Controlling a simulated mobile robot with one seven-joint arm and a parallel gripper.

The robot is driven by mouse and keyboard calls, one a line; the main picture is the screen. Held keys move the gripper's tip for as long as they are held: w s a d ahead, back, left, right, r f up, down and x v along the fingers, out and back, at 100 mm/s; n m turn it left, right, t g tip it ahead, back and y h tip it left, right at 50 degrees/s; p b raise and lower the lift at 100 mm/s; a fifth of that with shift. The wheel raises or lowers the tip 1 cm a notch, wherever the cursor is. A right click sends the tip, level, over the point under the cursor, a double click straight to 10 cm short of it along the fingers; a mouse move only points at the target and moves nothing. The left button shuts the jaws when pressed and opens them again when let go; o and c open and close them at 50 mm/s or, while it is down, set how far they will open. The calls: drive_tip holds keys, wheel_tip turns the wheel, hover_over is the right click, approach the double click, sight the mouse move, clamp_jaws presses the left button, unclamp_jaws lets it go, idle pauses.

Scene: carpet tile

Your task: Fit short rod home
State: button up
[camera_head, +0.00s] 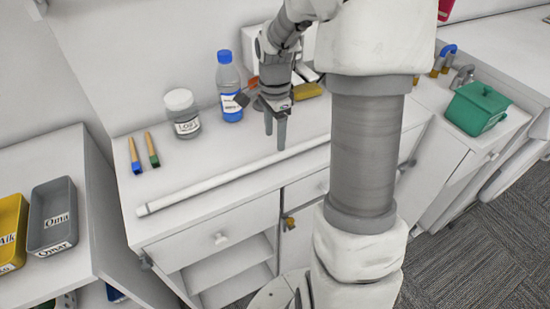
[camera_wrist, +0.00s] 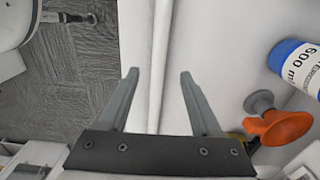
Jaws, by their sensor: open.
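A slim white rod (camera_head: 230,176) lies slantwise along the white counter, near its front edge. Its left end is in plain view, and its right part runs behind my arm. I see only this one rod and cannot tell whether it is the short one; no socket or holder for it is clear. My gripper (camera_head: 275,133) points down over the counter at the rod's far side in the head view. In the wrist view my gripper (camera_wrist: 160,75) is open, with the rod (camera_wrist: 157,65) running between the two fingers, apart from both. How high the fingertips are above it is unclear.
Behind the rod stand a lidded jar (camera_head: 184,118) and a blue bottle (camera_head: 229,88). Two brushes (camera_head: 144,152) lie at the counter's left. An orange and grey object (camera_wrist: 278,122) is right of the fingers. A green pot (camera_head: 478,108) sits far right. The counter's left front is clear.

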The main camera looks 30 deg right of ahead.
sight(275, 155)
drive_tip(key=shift+f, duration=3.5)
clamp_jaws()
drive_tip(key=shift+r, duration=0.1)
